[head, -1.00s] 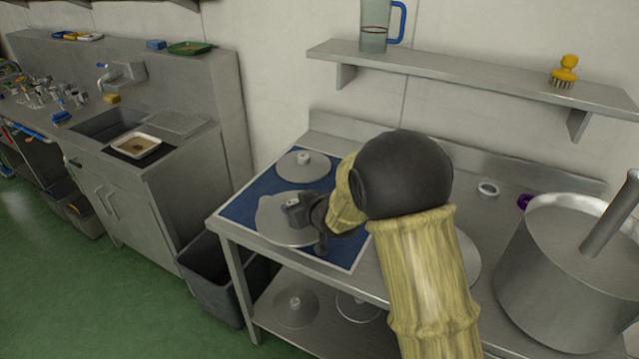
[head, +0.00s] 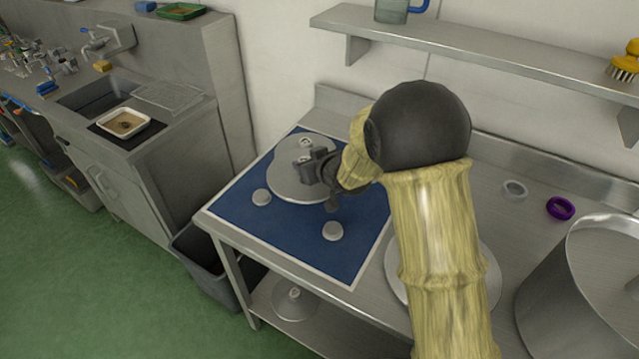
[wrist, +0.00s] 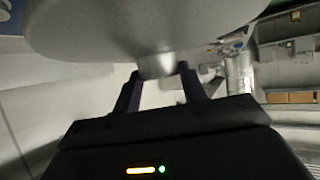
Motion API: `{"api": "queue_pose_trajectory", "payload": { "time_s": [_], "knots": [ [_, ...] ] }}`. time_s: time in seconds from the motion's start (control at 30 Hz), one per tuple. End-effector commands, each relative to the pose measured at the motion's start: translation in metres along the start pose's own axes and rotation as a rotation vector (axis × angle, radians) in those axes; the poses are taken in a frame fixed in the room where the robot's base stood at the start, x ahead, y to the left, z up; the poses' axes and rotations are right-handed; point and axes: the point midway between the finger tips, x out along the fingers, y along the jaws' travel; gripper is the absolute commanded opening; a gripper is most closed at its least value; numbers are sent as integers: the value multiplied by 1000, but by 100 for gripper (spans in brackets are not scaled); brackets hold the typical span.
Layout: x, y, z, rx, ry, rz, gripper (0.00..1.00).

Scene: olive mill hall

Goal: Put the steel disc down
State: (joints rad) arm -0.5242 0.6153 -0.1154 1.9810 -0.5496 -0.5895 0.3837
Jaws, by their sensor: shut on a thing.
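My gripper (head: 308,168) is shut on the knob of a steel disc (head: 292,189), a flat round grey plate, over the back part of the blue mat (head: 290,235). The wrist view shows the disc (wrist: 140,28) large across the top, with its short knob (wrist: 157,66) between my two fingers. In the head view the held disc covers part of a second knobbed disc (head: 318,142) behind it. The gap under the held disc cannot be judged. Two small white round pieces (head: 262,197) (head: 333,230) sit on the mat, in front of the held disc.
My arm hides part of another round plate (head: 487,275) on the steel table. A large pot (head: 575,290), a purple ring (head: 560,208) and a pale ring (head: 514,189) stand to the right. A wall shelf (head: 470,60) runs above. The mat's front is mostly clear.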

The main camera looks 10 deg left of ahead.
Motion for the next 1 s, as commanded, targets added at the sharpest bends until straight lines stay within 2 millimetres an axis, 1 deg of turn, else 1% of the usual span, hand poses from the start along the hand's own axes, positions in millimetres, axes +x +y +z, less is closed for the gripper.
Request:
{"api": "queue_pose_trajectory", "payload": {
  "time_s": [0.17, 0.27, 0.37, 0.5, 0.6, 0.7, 1.0],
  "knots": [
    [0, 1, -1, 0, 3, 1, 6],
    [1, 1, 1, 1, 2, 0, 6],
    [6, 0, 11, 0, -1, -1, 6],
    [18, 0, 33, 0, -3, -1, 6],
    [25, 0, 46, 0, -1, 0, 6],
    [28, 0, 50, 0, 2, 0, 6],
    [29, 0, 51, 0, 2, -1, 6]
  ]
}}
